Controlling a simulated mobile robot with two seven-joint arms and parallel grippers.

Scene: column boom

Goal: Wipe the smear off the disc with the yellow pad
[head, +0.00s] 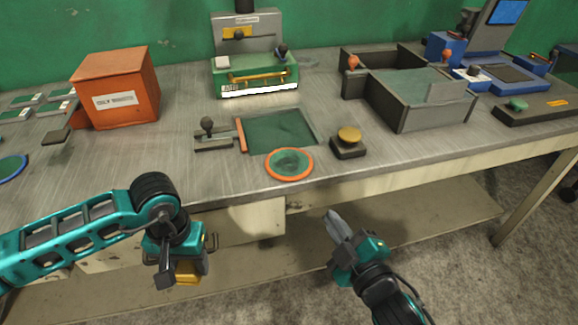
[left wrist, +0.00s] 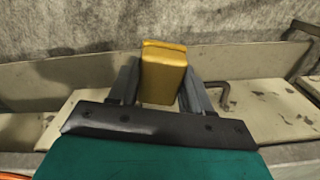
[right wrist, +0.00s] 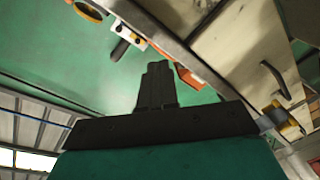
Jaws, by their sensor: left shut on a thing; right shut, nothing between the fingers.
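My left gripper (head: 182,276) is shut on the yellow pad (head: 188,271), in front of the bench and below its top at the left. The pad also shows between the fingers in the left wrist view (left wrist: 163,72). The disc (head: 289,163) is green with an orange rim and lies near the bench's front edge. A darker smear (head: 291,160) shows on its face. My right gripper (head: 333,220) is shut and empty, in front of the bench edge, to the lower right of the disc. Its closed fingers show in the right wrist view (right wrist: 157,87).
A yellow-topped knob (head: 349,136) stands right of the disc, a small lever (head: 208,128) to its upper left. Behind are a recessed green panel (head: 280,128), an orange box (head: 117,85), a green machine (head: 254,75) and a grey open tray (head: 420,95). The front edge beside the disc is clear.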

